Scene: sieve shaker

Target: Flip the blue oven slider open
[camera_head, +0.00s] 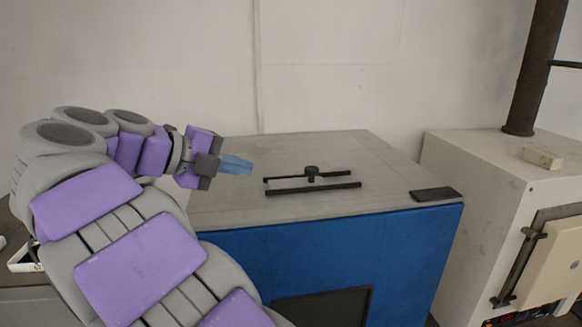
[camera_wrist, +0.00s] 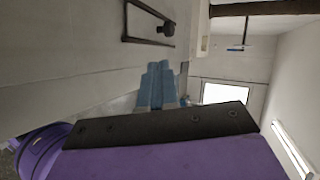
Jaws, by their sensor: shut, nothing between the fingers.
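The blue oven (camera_head: 420,240) stands in the middle of the head view, with a grey top (camera_head: 230,205). Its slider (camera_head: 312,173) is a dark knob on a dark bar between two black rails (camera_head: 315,188) on that top. The slider (camera_wrist: 167,28) also shows at the top of the wrist view, near one end of the frame of rails. My gripper (camera_head: 250,167) has light blue fingers and is left of the slider, apart from it, near the oven's far left part. In the wrist view its fingers (camera_wrist: 157,68) are together and empty.
A dark flat plate (camera_head: 436,194) lies at the top's right edge. A white oven (camera_head: 490,190) with a dark pipe (camera_head: 530,75) stands to the right. A pale wall (camera_head: 330,70) is behind. The top between my gripper and the rails is clear.

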